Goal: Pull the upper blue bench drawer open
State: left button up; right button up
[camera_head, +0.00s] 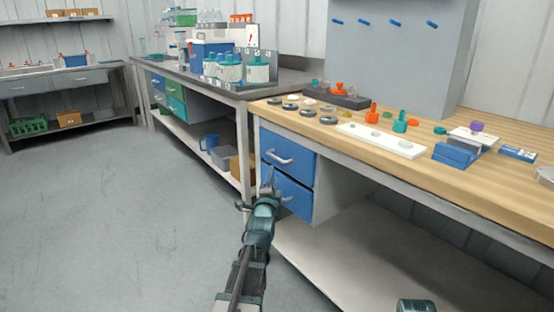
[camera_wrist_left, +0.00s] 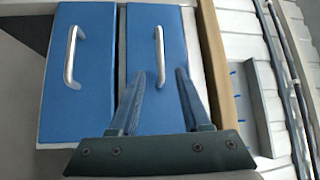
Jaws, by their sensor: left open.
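The upper blue drawer (camera_head: 286,156) is under the wooden bench top, with a pale bar handle (camera_head: 279,157). The lower blue drawer (camera_head: 292,196) is just below it. Both look closed. In the left wrist view the picture is turned, so the upper drawer (camera_wrist_left: 175,25) is on the right and the lower drawer (camera_wrist_left: 58,105) on the left. My left gripper (camera_head: 257,188) is open in front of the drawers. In the left wrist view the upper handle (camera_wrist_left: 159,55) lies between the fingertips and ahead of them; contact cannot be told.
The wooden bench top (camera_head: 480,185) holds rings, coloured fittings and a white plate (camera_head: 382,140). A lower shelf (camera_head: 350,255) runs beneath it. A grey bench (camera_head: 225,85) with bottles stands to the left. The floor (camera_head: 130,220) in front is clear.

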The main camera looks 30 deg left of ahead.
aim_at(276, 158)
pick_arm(q)
jog(key=p+x, duration=0.1)
jog(key=x, duration=1)
jog(key=shift+w+a, duration=0.15)
grip_shut()
dwell(0.9)
